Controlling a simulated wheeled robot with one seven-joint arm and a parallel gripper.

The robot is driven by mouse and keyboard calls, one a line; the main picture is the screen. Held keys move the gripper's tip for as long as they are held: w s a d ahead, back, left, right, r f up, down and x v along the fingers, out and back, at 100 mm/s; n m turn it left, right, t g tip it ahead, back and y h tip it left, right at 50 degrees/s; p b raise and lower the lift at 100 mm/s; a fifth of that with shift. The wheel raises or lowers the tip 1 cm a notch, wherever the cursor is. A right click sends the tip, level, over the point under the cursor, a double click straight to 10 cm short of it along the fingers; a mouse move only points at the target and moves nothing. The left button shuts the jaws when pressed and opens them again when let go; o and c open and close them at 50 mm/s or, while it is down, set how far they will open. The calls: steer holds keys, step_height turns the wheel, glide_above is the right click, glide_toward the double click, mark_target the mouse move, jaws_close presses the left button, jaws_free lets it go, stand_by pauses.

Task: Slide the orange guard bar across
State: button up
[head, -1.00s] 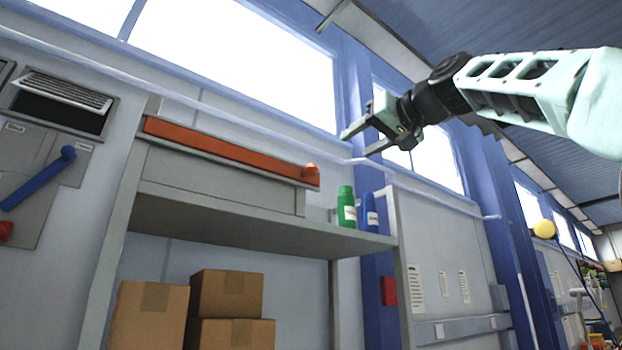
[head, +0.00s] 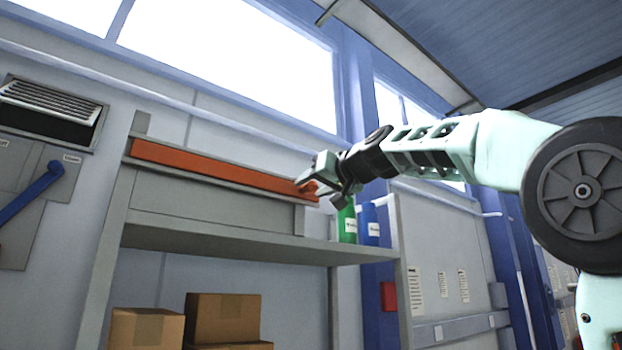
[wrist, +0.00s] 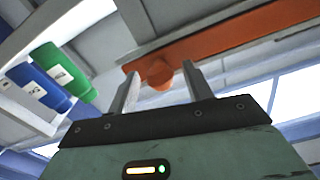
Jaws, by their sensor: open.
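The orange guard bar (head: 215,169) lies along a grey rail at the top of the shelf unit in the head view. It also shows in the wrist view (wrist: 235,36), with its round orange knob (wrist: 158,74) near one end. My gripper (head: 310,192) is at the right end of the bar. In the wrist view my gripper (wrist: 158,88) is open, and the knob appears between its two fingers. I cannot tell whether either finger touches the knob. In the head view the gripper partly hides the knob.
A green bottle (head: 347,223) and a blue bottle (head: 370,226) stand on the shelf (head: 230,240) just right of and below my gripper. Cardboard boxes (head: 222,310) sit underneath. A blue lever (head: 32,192) is on the wall panel at left.

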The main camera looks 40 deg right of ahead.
steer(key=shift+w, duration=0.7)
